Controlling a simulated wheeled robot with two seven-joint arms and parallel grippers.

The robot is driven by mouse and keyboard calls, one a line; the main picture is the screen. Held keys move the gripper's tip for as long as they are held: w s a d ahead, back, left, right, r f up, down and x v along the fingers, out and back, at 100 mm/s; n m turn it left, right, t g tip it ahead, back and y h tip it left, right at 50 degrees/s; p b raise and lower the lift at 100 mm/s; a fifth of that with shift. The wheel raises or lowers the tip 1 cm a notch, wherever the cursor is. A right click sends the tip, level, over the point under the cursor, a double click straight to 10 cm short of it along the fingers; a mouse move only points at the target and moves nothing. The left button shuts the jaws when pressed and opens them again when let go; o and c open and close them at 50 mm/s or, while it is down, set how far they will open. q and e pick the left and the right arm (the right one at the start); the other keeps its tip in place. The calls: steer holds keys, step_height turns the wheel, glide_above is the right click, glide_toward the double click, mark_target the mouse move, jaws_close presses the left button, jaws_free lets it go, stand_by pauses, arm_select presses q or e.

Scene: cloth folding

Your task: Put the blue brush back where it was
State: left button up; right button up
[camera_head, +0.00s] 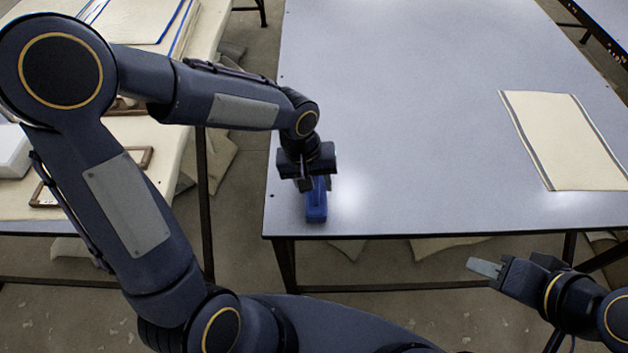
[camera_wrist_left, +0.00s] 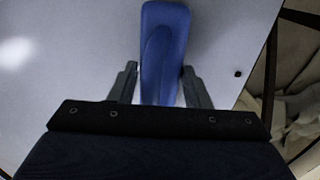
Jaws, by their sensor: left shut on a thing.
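The blue brush (camera_head: 316,207) is at the near left corner of the grey table (camera_head: 430,130). My left gripper (camera_head: 316,184) is above it and shut on it. In the left wrist view the brush (camera_wrist_left: 165,45) stands out between the two fingers of my left gripper (camera_wrist_left: 160,85). I cannot tell whether the brush touches the table top. My right gripper (camera_head: 485,268) is low at the right, in front of the table's near edge and away from the brush. Its fingers are seen from the side, so its opening is unclear.
A folded cream cloth with dark stripes (camera_head: 565,140) lies on the right of the table. The middle of the table is clear. A second table (camera_head: 200,45) at the left holds cloths, frames (camera_head: 140,157) and a white box (camera_head: 14,152). Cloth scraps lie on the floor.

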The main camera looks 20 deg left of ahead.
arm_select(q)
steer(key=shift+f, duration=0.1)
steer(key=o, duration=0.9)
steer(key=shift+r, duration=0.3)
step_height(320, 180, up, 12)
steer(key=a+p, duration=0.2)
steer(key=s+a+t, duration=0.1)
steer(key=s+a, duration=0.1)
steer(key=s, duration=0.3)
steer(key=s+a+m+t+h, duration=0.1)
steer(key=s+a+t, duration=0.1)
steer(key=s, duration=0.3)
steer(key=s+a+t, duration=0.2)
steer(key=s+a, duration=0.1)
steer(key=s, duration=0.2)
steer(key=shift+s+r+m+h, duration=0.2)
steer(key=shift+s+m+h, duration=0.1)
steer(key=shift+h, duration=0.1)
